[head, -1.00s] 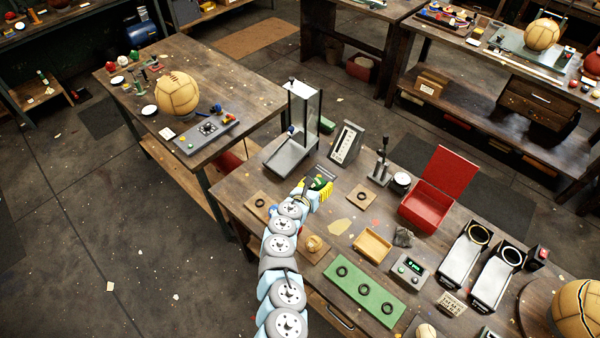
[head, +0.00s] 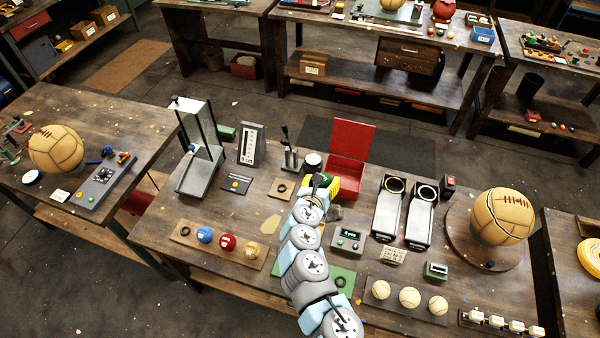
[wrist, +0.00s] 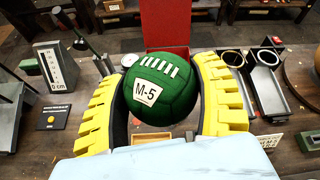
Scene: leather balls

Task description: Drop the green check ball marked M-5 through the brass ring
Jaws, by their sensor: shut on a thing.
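The green ball (wrist: 166,108) has white stitching and a white M-5 label facing the wrist camera. My gripper (wrist: 163,78) is shut on it, with yellow ribbed fingers on both sides. In the head view my gripper (head: 322,183) is over the workbench, in front of the red box, and mostly hides the ball. The brass ring (head: 394,178) tops the left of two grey chutes, to the right of my gripper. It also shows in the wrist view (wrist: 233,66). The right chute has a paler ring (head: 427,186).
An open red box (head: 350,140) stands behind my gripper. A metal frame stand (head: 200,150) and a scale plate (head: 252,145) are at left. A large tan ball (head: 503,215) stands right of the chutes. A small display box (head: 348,240) lies in front of the chutes.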

